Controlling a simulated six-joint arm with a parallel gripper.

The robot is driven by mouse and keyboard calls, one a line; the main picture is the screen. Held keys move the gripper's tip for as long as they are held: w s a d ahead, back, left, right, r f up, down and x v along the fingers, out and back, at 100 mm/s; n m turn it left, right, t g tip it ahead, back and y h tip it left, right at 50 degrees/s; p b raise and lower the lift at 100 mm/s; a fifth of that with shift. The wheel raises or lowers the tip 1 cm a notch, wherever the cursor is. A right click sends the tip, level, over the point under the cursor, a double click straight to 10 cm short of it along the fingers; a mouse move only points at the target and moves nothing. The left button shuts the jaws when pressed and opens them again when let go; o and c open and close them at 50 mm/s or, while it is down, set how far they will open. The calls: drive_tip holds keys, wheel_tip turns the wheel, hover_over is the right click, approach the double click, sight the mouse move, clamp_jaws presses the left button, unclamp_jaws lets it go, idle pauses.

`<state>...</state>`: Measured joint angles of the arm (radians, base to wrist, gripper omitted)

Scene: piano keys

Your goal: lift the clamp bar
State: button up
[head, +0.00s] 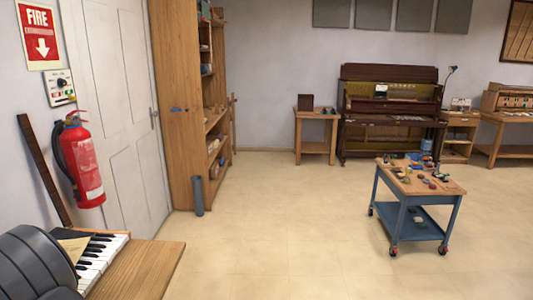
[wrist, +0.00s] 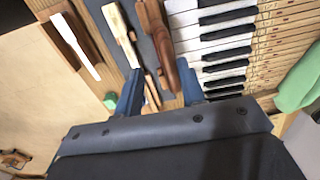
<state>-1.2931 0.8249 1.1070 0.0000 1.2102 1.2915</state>
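I cannot tell for certain which piece is the clamp bar. In the wrist view a dark brown wooden bar (wrist: 158,42) lies beside the piano keys (wrist: 215,40), its near end between the blue fingers of my gripper (wrist: 160,72). The fingers are spread apart; I cannot see them pressing on the bar. A pale wooden-handled tool (wrist: 120,28) lies just left of it. In the head view the keyboard (head: 102,258) shows on the wooden bench at bottom left, and my grey arm hides part of it; the gripper itself is not visible there.
A fire extinguisher (head: 84,160) hangs by the bench; the floor beyond is open.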

drive_tip(key=shift+r, duration=2.75)
drive_tip(key=shift+f, duration=0.1)
drive_tip(key=shift+f, duration=1.9)
drive_tip(key=shift+o, duration=0.4)
